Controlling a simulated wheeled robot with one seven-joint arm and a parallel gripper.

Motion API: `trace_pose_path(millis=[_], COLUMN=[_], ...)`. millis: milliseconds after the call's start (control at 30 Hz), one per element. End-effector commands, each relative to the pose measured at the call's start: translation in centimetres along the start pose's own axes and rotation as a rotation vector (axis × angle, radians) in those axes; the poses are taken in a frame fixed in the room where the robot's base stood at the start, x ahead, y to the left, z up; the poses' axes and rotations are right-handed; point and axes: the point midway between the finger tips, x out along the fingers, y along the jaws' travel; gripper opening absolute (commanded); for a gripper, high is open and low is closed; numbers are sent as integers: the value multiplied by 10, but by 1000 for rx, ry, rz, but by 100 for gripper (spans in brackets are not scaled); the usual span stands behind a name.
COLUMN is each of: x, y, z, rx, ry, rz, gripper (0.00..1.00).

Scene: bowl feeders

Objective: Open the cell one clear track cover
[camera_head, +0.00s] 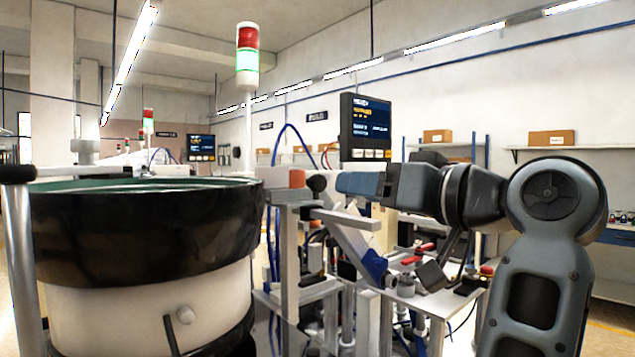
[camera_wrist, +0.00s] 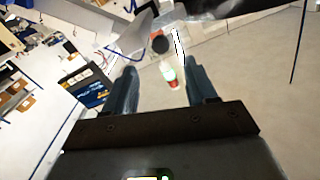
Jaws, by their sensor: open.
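My gripper (camera_head: 340,183) reaches in from the right in the head view, its blue-grey fingers pointing left. In the wrist view its two fingers (camera_wrist: 160,78) are apart with nothing held between them. A round black knob (camera_head: 317,184) sits just left of the fingertips, beside an orange block (camera_head: 297,178) at the top of the feeder track. The knob also shows in the wrist view (camera_wrist: 160,44), centred between the fingers and a little beyond their tips. I cannot clearly make out the clear cover itself or how far it is open.
A large black-rimmed bowl feeder (camera_head: 140,240) fills the left. A monitor (camera_head: 366,127) stands behind my gripper. A stack light (camera_head: 248,55) rises on a pole behind the track. Below my arm is a bench (camera_head: 440,302) with red-handled parts and a blue piece (camera_head: 373,265).

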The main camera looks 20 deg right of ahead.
Motion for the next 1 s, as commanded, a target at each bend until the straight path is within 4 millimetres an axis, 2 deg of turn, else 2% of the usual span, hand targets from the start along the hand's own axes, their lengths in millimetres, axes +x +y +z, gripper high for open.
trace_pose_path(millis=[233, 633, 800, 1000], x=[12, 68, 77, 78], y=[-2, -2, -2, -1], z=[-3, -3, -2, -2], rx=[1, 2, 1, 0], ry=[-1, -1, 0, 0], rz=[-6, -5, -4, -3], gripper=[56, 56, 56, 56])
